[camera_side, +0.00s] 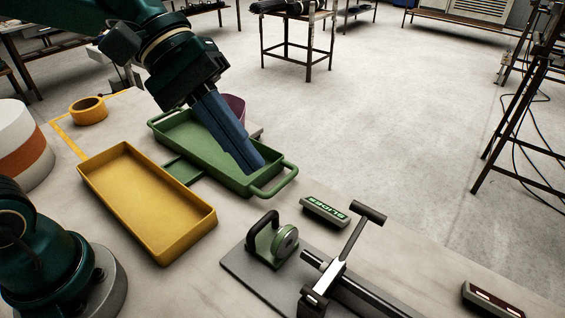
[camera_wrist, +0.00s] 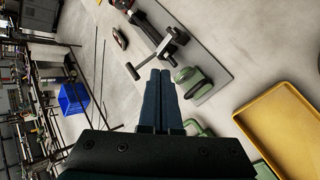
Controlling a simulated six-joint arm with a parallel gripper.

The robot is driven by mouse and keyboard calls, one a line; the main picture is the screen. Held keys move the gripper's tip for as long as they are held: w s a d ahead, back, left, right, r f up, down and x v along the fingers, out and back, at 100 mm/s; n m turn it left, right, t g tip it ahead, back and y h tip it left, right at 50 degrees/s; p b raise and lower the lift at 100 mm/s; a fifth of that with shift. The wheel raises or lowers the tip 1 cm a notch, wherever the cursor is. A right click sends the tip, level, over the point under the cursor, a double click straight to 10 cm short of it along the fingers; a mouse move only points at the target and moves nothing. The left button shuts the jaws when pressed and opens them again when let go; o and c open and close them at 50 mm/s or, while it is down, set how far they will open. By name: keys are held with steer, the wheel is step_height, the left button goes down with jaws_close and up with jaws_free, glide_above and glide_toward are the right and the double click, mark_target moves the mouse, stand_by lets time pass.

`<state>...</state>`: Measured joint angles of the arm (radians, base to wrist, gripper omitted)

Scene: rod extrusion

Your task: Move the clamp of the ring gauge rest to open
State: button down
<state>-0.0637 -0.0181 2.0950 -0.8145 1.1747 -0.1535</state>
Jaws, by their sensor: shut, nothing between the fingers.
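The clamp (camera_side: 338,262) has a pale lever arm with a dark T-shaped handle raised at its upper end. It sits at the end of a dark rail on a grey plate, and the wrist view also shows the clamp (camera_wrist: 157,56). A green block with a round metal face and a black handle (camera_side: 268,240) stands beside it on the plate; in the wrist view this block (camera_wrist: 193,80) is right of the fingertips. My gripper (camera_side: 250,168) is shut and empty above the green tray, apart from the clamp. Its fingers also show in the wrist view (camera_wrist: 161,74).
A green tray (camera_side: 165,124) with handles lies under my gripper, and a yellow tray (camera_side: 205,222) is beside it. A small lettered block (camera_side: 325,211) lies behind the plate. A dark block (camera_side: 490,298) is at the far right. Bare table lies between the trays and the plate.

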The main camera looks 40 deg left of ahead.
mark_target(343, 253)
steer(key=w+f+n+h, duration=0.2)
steer(key=w+f+n, duration=0.1)
steer(key=f, duration=0.1)
steer(key=w+f+n+h, duration=0.2)
steer(key=w+f+n, duration=0.1)
steer(key=w+f, duration=0.1)
steer(key=w+f+n+h, duration=0.1)
steer(key=w+f+n, duration=0.2)
steer(key=w+f, duration=0.1)
steer(key=shift+w+a+f+n+h, duration=0.1)
steer(key=shift+f+n+h, duration=0.1)
steer(key=shift+f, duration=0.25)
steer(key=shift+w+a+f+n+h, duration=0.1)
steer(key=shift+f+h, duration=0.1)
steer(key=shift+f, duration=0.2)
steer(key=shift+d+f, duration=0.15)
steer(key=x, duration=0.9)
steer(key=shift+s+d+f, duration=0.1)
steer(key=shift+d+f, duration=0.05)
steer(key=shift+d, duration=0.25)
step_height(343, 253, up, 3)
steer(key=shift+s+a+f, duration=0.1)
steer(key=shift+s, duration=0.05)
steer(key=shift+s+r, duration=0.15)
steer(key=shift+r, duration=0.45)
steer(key=shift+r, duration=0.15)
